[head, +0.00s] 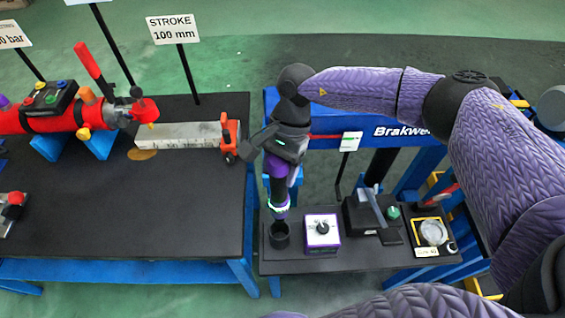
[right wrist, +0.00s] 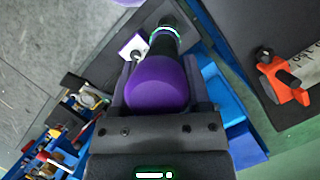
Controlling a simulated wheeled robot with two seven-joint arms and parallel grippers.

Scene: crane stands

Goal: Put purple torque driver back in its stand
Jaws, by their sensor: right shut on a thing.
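The purple torque driver (head: 278,187) hangs upright, tip down, from my right gripper (head: 279,160). It has a pale, lit ring near its lower end. Its stand, a black round cup (head: 279,238), is right below on the small black bench. The driver's dark lower end is at the cup's mouth; I cannot tell whether it is inside or just above. In the right wrist view, the driver's rounded purple end (right wrist: 157,84) sits between the fingers of my right gripper (right wrist: 158,88), which are shut on it. My left gripper is not in view.
A purple-edged box with a black knob (head: 322,231) stands right of the cup. A black lever device (head: 365,214) and a yellow-framed gauge (head: 432,232) stand farther right. The larger black table (head: 190,215) with a red cylinder (head: 70,120) is at left, across a gap.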

